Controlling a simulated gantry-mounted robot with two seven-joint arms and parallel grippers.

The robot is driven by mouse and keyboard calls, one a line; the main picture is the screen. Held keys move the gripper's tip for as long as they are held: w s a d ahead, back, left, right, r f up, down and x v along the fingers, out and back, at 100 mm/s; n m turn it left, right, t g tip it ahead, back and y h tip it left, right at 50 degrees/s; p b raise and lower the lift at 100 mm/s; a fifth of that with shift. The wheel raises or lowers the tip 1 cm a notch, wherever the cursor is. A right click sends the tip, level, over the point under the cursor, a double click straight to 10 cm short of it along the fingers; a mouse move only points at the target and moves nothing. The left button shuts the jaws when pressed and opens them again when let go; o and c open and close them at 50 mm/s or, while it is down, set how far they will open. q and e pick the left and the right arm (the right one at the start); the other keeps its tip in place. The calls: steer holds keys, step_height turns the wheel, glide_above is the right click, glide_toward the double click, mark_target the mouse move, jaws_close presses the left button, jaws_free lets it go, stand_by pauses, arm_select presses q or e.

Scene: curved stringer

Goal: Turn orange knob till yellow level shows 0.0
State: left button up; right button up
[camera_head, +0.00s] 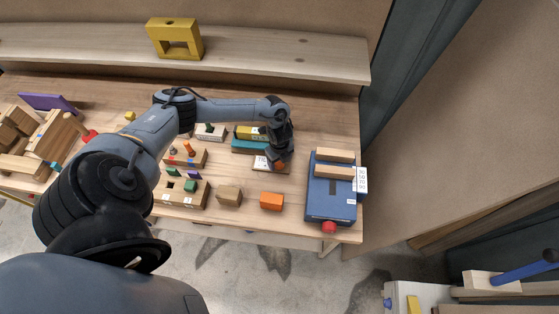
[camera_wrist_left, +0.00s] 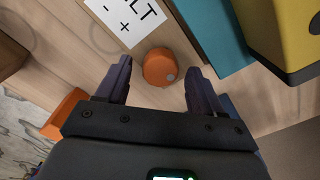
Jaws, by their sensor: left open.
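The orange knob (camera_wrist_left: 160,67) is a round disc with a small grey dot near its rim, in the left wrist view. It lies beside a white label (camera_wrist_left: 128,18) with "LT", minus and plus marks. My left gripper (camera_wrist_left: 157,68) is open, with one finger on each side of the knob and gaps visible. In the head view the left gripper (camera_head: 280,162) points down over the knob and mostly covers it. A yellow body (camera_head: 250,132), apparently the level, lies behind a teal block (camera_head: 250,146). Its reading is not legible. My right gripper is not in view.
An orange block (camera_head: 271,200) and a wooden block (camera_head: 229,195) stand in front of the gripper. A blue box (camera_head: 330,207) with wooden bars on top is to the right. Peg boards (camera_head: 184,194) stand to the left, and a shelf (camera_head: 270,52) runs behind.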

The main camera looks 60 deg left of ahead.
arm_select(q)
steer(key=c, duration=1.1)
steer(key=shift+o, duration=0.2)
steer(key=shift+r, duration=0.1)
steer(key=n+p, duration=0.2)
steer(key=shift+r+p, duration=0.15)
steer(key=shift+p, duration=0.2)
steer(key=n+p, duration=0.3)
steer(key=shift+n, duration=0.4)
steer(key=n+p, duration=0.3)
steer(key=shift+w+n+p, duration=0.1)
steer(key=shift+n+p, duration=0.7)
steer(key=shift+n, duration=0.6)
steer(key=shift+f, duration=0.2)
